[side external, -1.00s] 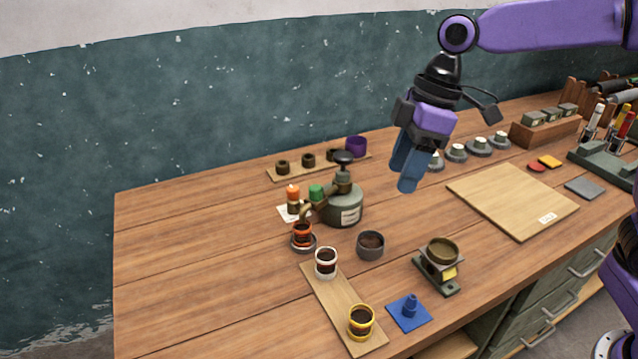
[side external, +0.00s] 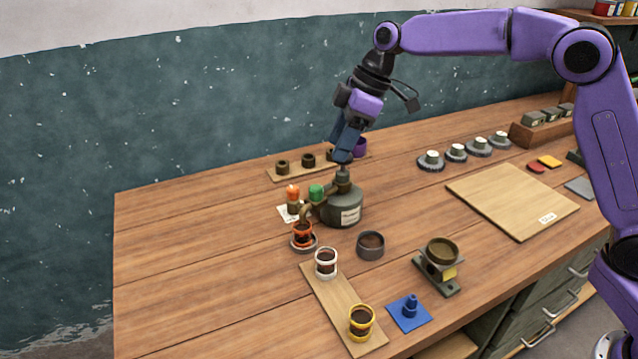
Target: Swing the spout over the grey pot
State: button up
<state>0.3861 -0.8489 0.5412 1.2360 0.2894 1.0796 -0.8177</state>
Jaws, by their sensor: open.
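A grey-green dispenser (side external: 343,208) with a pale label stands on the bench left of centre. Its brown spout (side external: 308,210) points left and down, its tip above the red-orange pot (side external: 302,234) on a dark round base. The grey pot (side external: 370,246), with dark brown contents, stands to the right and in front of the dispenser, apart from the spout. My gripper (side external: 343,157) is open, pointing down at the top of the dispenser.
A white pot (side external: 326,263) and a yellow pot (side external: 361,322) stand on a wooden strip (side external: 338,300) in front. Orange and green items (side external: 316,192) sit close behind the spout. A purple cup (side external: 360,147) is behind my gripper. A brown bowl on a stand (side external: 440,262) is to the right.

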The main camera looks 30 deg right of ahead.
aim_at(317, 187)
jog(key=x, duration=1.1)
jog(key=shift+a, duration=0.1)
grip_shut()
